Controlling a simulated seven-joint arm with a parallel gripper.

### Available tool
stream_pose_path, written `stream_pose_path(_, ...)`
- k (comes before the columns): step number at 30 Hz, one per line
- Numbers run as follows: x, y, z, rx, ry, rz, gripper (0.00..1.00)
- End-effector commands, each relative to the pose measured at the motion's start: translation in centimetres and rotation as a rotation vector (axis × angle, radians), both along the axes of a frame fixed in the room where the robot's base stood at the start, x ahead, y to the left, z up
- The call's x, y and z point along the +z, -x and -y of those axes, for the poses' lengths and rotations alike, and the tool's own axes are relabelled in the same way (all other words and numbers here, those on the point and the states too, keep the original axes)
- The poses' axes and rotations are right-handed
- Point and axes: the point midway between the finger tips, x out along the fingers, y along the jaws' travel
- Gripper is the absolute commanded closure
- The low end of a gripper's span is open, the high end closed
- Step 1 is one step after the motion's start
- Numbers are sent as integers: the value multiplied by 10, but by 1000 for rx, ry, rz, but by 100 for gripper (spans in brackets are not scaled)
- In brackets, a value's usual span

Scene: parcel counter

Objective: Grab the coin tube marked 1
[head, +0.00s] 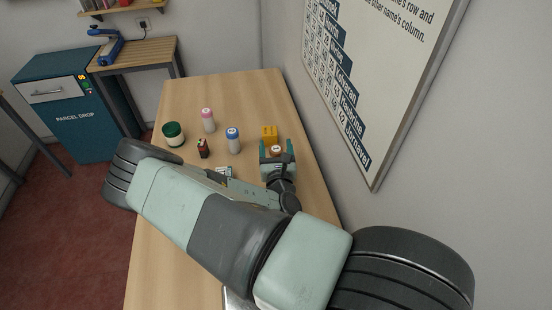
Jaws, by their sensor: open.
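A tube with a blue cap (233,140) and one with a pink cap (208,120) stand upright on the wooden counter. A small round item with an orange-brown top (276,150) shows between the fingers of my gripper (277,148); its lower part is hidden. My gripper is open, at the counter's right side, to the right of the blue-capped tube. I cannot tell whether the fingers touch the item. The marks on the tubes are too small to read, so I cannot tell which is marked 1.
A yellow block (270,132) stands just behind my gripper. A green-lidded jar (173,134) and a small dark red and black item (203,148) are to the left. A pale item (224,172) lies beside my arm. A wall board (375,75) borders the right. The counter's far end (225,86) is clear.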

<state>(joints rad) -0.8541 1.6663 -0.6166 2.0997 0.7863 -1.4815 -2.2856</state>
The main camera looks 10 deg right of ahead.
Motion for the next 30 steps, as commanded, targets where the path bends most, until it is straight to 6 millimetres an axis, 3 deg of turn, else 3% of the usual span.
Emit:
stream_pose_path(3, 0, -10, 2, -1, 0, 0, 29)
stream_pose_path(11, 0, -12, 2, 0, 1, -2, 30)
stream_pose_path(23, 0, -12, 2, 0, 1, -2, 90)
stream_pose_path(30, 2, -12, 1, 0, 1, 0, 90)
